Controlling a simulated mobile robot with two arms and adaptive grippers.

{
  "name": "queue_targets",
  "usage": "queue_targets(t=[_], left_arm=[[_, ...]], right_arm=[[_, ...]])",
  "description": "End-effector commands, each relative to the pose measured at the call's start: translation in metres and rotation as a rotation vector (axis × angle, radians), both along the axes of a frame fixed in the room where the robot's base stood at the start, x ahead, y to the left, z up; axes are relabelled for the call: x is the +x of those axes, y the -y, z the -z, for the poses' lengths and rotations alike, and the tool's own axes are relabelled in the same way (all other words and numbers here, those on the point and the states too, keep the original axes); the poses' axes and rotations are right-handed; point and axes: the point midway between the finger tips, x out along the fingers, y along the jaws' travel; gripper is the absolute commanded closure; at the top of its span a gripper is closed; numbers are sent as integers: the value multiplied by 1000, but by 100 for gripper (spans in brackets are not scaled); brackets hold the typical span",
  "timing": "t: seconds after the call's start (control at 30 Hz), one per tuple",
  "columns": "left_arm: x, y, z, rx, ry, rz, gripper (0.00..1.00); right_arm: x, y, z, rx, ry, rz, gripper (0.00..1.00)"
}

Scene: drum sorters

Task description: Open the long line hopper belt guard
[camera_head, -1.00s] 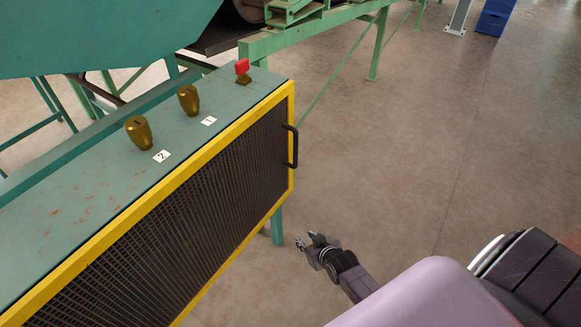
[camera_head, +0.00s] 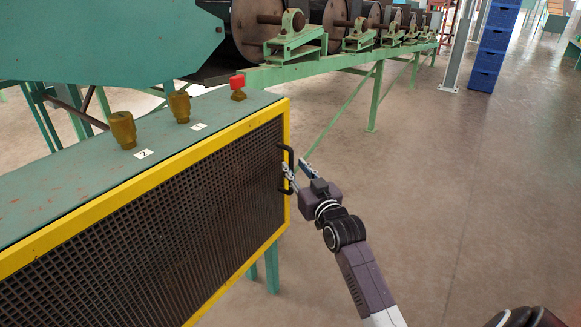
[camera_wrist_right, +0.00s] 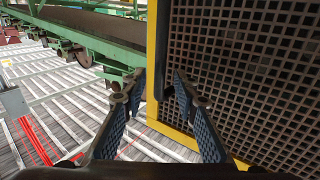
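The belt guard (camera_head: 140,225) is a dark mesh panel in a yellow frame on the front of a teal housing, and it looks closed. Its black handle (camera_head: 290,152) is a vertical bar at the panel's right edge; the handle also shows in the wrist view (camera_wrist_right: 163,45), upright near the yellow frame. My right gripper (camera_head: 296,167) is at the handle's lower part. In the wrist view its fingers (camera_wrist_right: 158,85) are apart, with the handle's lower end between or just beyond the tips; I cannot tell whether they touch it. My left gripper is out of view.
Brass knobs (camera_head: 122,130) and a red button (camera_head: 237,82) sit on top of the housing (camera_head: 60,185). A green conveyor frame (camera_head: 350,60) with rollers runs behind. Blue crates (camera_head: 492,50) are stacked at the back right. The floor to the right is clear.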

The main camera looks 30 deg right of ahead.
Motion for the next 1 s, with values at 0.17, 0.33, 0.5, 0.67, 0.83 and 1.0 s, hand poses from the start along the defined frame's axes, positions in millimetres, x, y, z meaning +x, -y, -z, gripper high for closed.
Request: queue_targets(t=[0.17, 0.33, 0.5, 0.67, 0.83, 1.0], left_arm=[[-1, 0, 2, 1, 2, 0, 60], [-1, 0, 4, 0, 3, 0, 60], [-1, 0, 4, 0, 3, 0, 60], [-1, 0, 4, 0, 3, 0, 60], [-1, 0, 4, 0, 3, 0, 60], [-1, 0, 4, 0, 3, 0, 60]], right_arm=[[25, 5, 2, -1, 0, -1, 72], [35, 6, 1, -1, -1, -1, 72], [37, 7, 1, -1, -2, -2, 72], [36, 7, 1, -1, -2, -2, 79], [36, 7, 1, -1, -2, -2, 98], [36, 7, 1, -1, -2, -2, 100]])
